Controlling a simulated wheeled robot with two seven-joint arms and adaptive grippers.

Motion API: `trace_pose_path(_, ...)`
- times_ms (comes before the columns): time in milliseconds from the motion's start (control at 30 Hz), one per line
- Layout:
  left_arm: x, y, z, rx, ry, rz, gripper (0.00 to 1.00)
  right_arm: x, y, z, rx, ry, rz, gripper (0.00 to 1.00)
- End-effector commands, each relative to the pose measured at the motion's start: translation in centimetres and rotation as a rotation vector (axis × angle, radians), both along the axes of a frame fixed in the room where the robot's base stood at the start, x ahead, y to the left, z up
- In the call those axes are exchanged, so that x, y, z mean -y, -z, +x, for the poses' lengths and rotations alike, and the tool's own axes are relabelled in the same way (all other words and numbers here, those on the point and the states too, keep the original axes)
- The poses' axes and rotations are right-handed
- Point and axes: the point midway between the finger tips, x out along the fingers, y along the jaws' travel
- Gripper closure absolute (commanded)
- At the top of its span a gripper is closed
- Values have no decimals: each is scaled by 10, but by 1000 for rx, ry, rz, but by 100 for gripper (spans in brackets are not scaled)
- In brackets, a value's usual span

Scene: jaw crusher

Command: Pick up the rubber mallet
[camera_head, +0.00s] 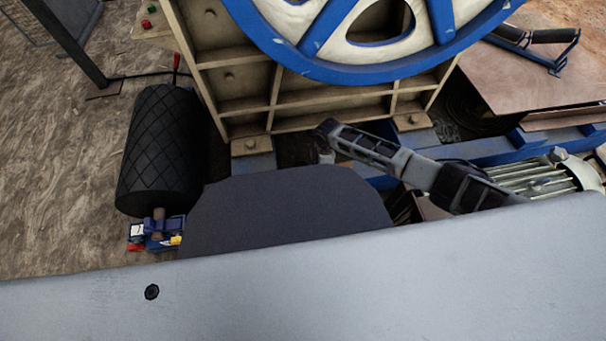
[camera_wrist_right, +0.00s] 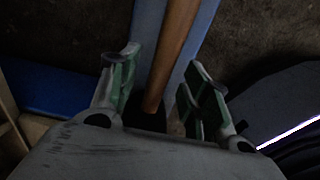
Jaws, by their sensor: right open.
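In the right wrist view a wooden handle (camera_wrist_right: 172,50), which looks like the rubber mallet's, runs from the top edge down between the fingers of my right gripper (camera_wrist_right: 162,90). The gripper is open, with green-lined fingers on either side of the handle. I cannot tell whether either finger touches it. A dark patch lies by the handle's lower end; I cannot make out the mallet's head. In the head view my right arm reaches in from the right, and its gripper (camera_head: 324,154) points down beside the crusher's frame. The mallet is hidden there. My left gripper is not in view.
The crusher's cream ribbed frame (camera_head: 255,103) and blue flywheel (camera_head: 345,72) stand just beyond my right gripper. A blue beam (camera_wrist_right: 195,45) lies beneath the handle. A black textured roller (camera_head: 160,150) stands at left; a finned motor (camera_head: 535,178) is at right.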

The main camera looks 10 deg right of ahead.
Motion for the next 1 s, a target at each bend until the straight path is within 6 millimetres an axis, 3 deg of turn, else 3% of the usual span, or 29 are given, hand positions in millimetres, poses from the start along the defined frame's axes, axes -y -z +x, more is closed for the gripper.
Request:
trace_pose_path(333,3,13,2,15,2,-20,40,-1,23,0,0,-1,0,53)
trace_pose_path(900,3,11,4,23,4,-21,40,0,25,0,0,0,0,53)
trace_pose_path(1000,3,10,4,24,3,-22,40,0,25,0,0,0,0,63)
